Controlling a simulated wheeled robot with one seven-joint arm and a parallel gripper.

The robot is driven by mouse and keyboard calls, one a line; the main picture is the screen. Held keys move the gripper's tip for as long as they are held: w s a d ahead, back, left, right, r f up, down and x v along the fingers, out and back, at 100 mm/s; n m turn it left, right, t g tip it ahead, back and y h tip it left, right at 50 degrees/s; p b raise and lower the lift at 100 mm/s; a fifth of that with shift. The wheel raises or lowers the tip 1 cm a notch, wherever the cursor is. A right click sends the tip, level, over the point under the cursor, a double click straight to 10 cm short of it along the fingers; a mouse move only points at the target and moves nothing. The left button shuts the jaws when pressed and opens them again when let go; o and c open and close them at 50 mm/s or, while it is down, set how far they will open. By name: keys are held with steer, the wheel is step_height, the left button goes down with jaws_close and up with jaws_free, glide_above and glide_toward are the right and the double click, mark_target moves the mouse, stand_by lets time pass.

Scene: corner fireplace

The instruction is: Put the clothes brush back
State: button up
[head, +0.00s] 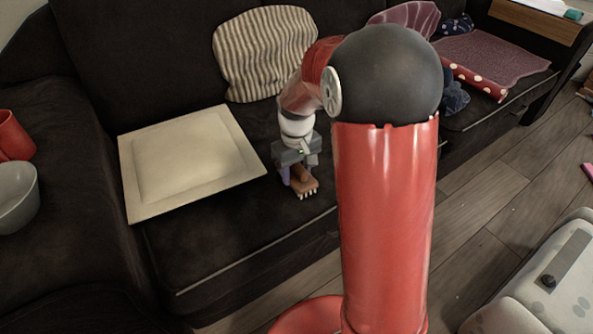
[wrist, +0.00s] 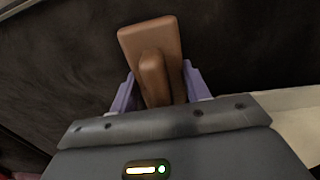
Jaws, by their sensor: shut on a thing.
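The clothes brush (head: 305,186) has a brown wooden body and pale bristles. In the head view it is over the front part of the dark sofa seat, just right of a cream square board or tray (head: 240,178). My gripper (head: 299,178) points down and is shut on the brush. In the wrist view the brush's brown back and raised grip (wrist: 153,75) sit between the purple fingers of my gripper (wrist: 158,92). I cannot tell whether the bristles touch the seat.
A striped cushion (head: 262,50) leans on the sofa back. A red mug (head: 13,137) and grey bowl (head: 17,196) are at the left on the armrest. A polka-dot item (head: 474,80) and purple cloth (head: 500,57) lie at the right. The seat's front (head: 225,232) is clear.

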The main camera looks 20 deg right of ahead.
steer(key=shift+f, duration=0.1)
steer(key=o, duration=0.9)
